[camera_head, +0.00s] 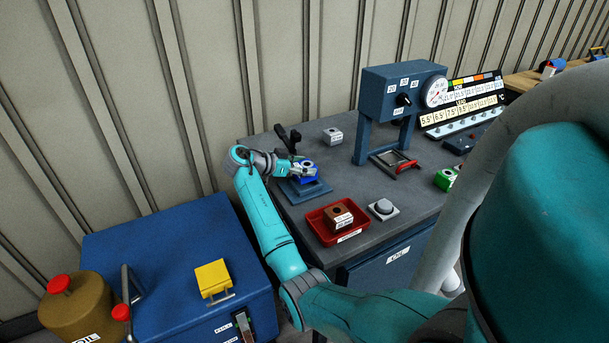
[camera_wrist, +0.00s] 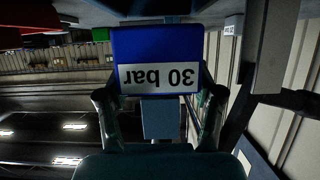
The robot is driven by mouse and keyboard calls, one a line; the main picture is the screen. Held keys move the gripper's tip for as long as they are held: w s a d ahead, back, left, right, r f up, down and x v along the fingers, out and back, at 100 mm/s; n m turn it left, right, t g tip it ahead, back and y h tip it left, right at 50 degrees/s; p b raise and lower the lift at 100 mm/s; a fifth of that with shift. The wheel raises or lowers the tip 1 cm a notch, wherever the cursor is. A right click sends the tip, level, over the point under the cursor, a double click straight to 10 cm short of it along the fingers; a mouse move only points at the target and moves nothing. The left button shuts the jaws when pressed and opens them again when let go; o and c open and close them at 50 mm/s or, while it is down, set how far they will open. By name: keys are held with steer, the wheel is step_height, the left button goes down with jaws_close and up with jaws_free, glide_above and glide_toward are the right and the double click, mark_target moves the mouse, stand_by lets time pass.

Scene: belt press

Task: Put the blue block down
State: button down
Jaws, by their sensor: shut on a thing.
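The blue block (camera_head: 307,173) has a round hole in its top and is between the fingers of my gripper (camera_head: 297,170) near the left end of the grey bench. In the wrist view the blue block (camera_wrist: 155,45) fills the space between both fingers of my gripper (camera_wrist: 158,108), and its white label reads "30 bar" upside down. My gripper is shut on it. A blue-grey plate (camera_head: 304,194) lies just below the block in the head view. I cannot tell whether the block touches it.
A light grey block (camera_head: 332,136) stands behind. The blue press (camera_head: 391,80) and a green block (camera_head: 445,179) are to the right. The middle of the bench (camera_head: 362,181) is clear.

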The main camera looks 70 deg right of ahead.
steer(key=shift+s+f, duration=0.2)
steer(key=shift+f, duration=1.75)
steer(key=shift+c, duration=0.9)
jaws_free()
steer(key=shift+r, duration=0.1)
steer(key=shift+w, duration=0.1)
steer(key=shift+w+a+r, duration=0.15)
steer(key=v, duration=1.1)
